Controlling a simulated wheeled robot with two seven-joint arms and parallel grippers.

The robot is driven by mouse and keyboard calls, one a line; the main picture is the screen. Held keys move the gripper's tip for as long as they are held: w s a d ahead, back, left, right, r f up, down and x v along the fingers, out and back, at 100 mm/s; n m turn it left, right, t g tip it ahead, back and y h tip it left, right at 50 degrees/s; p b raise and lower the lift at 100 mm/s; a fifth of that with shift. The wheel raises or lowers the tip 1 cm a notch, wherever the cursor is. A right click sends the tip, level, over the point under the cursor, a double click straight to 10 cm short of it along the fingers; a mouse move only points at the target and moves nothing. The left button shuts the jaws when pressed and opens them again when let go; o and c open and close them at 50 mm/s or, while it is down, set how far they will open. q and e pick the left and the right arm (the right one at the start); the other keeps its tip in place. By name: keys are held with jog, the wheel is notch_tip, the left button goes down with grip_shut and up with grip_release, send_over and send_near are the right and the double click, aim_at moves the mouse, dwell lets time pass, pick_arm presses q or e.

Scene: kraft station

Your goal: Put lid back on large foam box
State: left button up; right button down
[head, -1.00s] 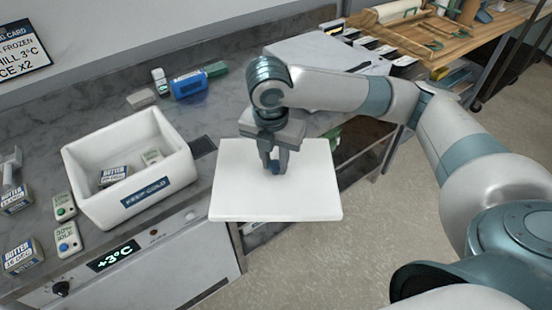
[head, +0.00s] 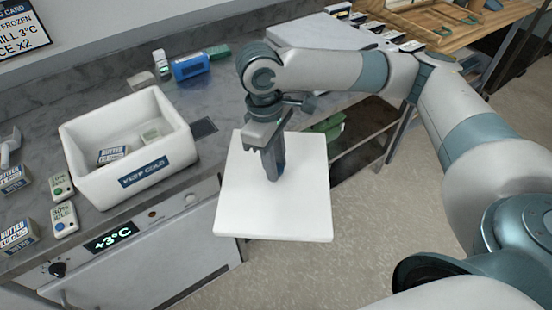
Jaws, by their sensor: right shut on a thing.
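The large white foam box (head: 83,176) stands open on the grey counter at the left, with a "KEEP COLD" label on its front. Inside it lie a butter pack (head: 112,154) and a pale green-white carton (head: 151,132). The white foam lid (head: 285,214) is a flat square to the right of the box, apart from it, and reaches past the counter's front edge. My right gripper (head: 273,172) is shut on the lid's blue handle near its middle, which the fingers mostly hide. My left gripper is not in view.
Butter packs (head: 17,235) and milk cartons (head: 64,218) stand left of the box. A fridge unit (head: 146,249) with a +3°C display is below the counter.

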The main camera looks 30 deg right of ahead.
jog(key=m, duration=0.3)
jog(key=shift+s+a+f+m+b, duration=0.15)
jog(key=shift+s+f+m+b, duration=0.15)
jog(key=shift+f, duration=0.05)
jog(key=m, duration=0.4)
jog(key=shift+s+a+f+g+y+b, duration=0.1)
jog(key=shift+s+a+g+y+b, duration=0.2)
jog(key=shift+s+y, duration=0.1)
